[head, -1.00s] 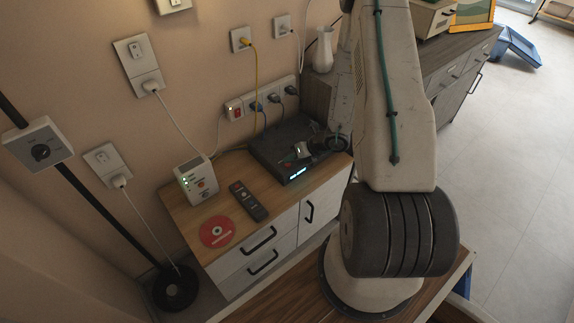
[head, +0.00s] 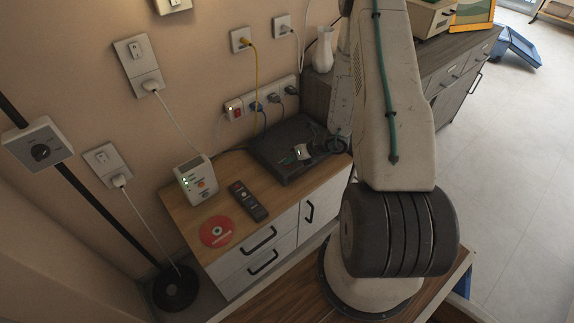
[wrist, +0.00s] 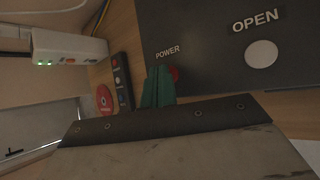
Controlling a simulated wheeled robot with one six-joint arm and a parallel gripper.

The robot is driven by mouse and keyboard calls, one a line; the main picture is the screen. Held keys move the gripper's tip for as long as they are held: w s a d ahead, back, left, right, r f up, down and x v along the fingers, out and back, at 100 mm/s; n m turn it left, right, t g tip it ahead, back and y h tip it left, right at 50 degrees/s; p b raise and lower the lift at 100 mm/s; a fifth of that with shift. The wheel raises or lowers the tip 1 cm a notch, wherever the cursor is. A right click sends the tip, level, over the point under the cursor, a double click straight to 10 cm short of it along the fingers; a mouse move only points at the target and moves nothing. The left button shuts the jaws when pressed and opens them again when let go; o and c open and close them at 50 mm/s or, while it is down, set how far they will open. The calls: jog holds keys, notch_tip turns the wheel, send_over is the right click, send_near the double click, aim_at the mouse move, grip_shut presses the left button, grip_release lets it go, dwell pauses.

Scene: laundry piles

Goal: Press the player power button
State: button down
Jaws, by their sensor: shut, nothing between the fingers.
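The player (head: 268,150) is a flat dark box on the wooden cabinet top. No lit display shows on its front edge. In the wrist view, its dark panel (wrist: 205,45) carries a POWER label beside a red button (wrist: 174,73) and an OPEN label above a round white button (wrist: 261,54). My gripper (wrist: 158,85) has green fingertips, shut with nothing between them. The fingertips are at the red button and cover part of it. I cannot tell whether they press on it. In the head view, my gripper (head: 288,160) is over the player.
A black remote (head: 248,201), a red disc (head: 217,231) and a white box with green lights (head: 196,180) lie left of the player. A power strip (head: 262,100) with plugs is on the wall behind. A white vase (head: 323,52) stands on the grey cabinet.

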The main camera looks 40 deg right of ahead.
aim_at(291, 165)
jog(key=shift+r, duration=0.55)
notch_tip(291, 165, up, 6)
dwell(0.6)
dwell(1.1)
